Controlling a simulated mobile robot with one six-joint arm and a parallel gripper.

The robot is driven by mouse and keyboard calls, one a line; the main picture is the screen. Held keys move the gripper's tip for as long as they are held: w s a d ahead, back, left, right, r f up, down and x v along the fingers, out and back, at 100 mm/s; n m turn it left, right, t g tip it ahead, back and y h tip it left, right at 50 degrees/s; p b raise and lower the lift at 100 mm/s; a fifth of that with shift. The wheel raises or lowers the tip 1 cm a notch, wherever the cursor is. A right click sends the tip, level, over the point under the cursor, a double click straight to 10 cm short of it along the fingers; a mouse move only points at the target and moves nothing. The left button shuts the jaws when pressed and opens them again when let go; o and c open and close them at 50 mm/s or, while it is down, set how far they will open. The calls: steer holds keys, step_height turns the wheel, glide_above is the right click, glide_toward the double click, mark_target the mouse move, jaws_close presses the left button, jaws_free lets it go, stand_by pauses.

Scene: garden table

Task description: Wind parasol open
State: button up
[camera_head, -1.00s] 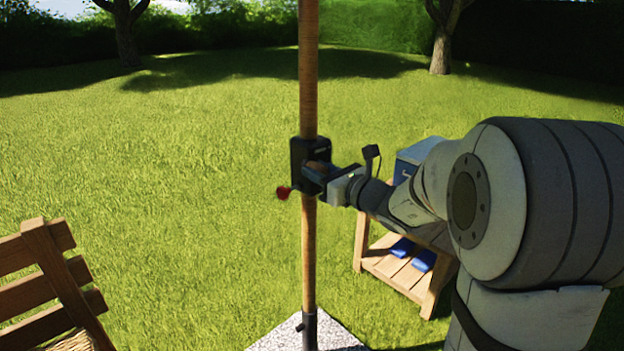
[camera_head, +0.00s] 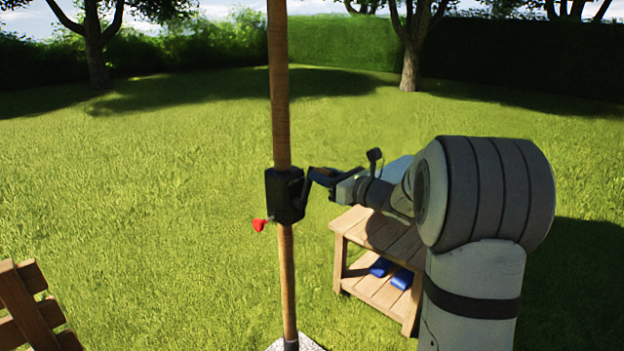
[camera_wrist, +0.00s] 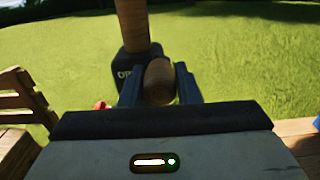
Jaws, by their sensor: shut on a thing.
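The parasol's wooden pole (camera_head: 279,90) stands upright, with a black crank housing (camera_head: 284,195) fixed on it. A red knob (camera_head: 259,224) sticks out at the housing's lower left; it partly shows in the wrist view (camera_wrist: 101,105). My gripper (camera_head: 318,178) is right of the housing. In the wrist view its two dark-blue fingers (camera_wrist: 160,85) are shut on a rounded wooden crank handle (camera_wrist: 159,80), in front of the housing (camera_wrist: 131,64). Lettering starting "OP" shows on the housing; the rest is hidden by the handle. The parasol's canopy is out of view.
A wooden side table (camera_head: 350,225) with blue items (camera_head: 390,273) on its lower shelf stands right of the pole, under my arm. A wooden chair (camera_head: 30,310) is at the lower left. A pale base slab (camera_head: 300,345) shows at the pole's foot. Open lawn lies around.

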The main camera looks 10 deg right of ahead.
steer(key=w+d+f+b, duration=0.3)
steer(key=d+f, duration=0.1)
steer(key=f, duration=0.1)
steer(key=s+a+f+b, duration=0.3)
steer(key=a+f+b, duration=0.1)
steer(key=f+b, duration=0.5)
steer(key=shift+f, duration=0.8)
steer(key=o, duration=1)
steer(key=shift+d, duration=0.1)
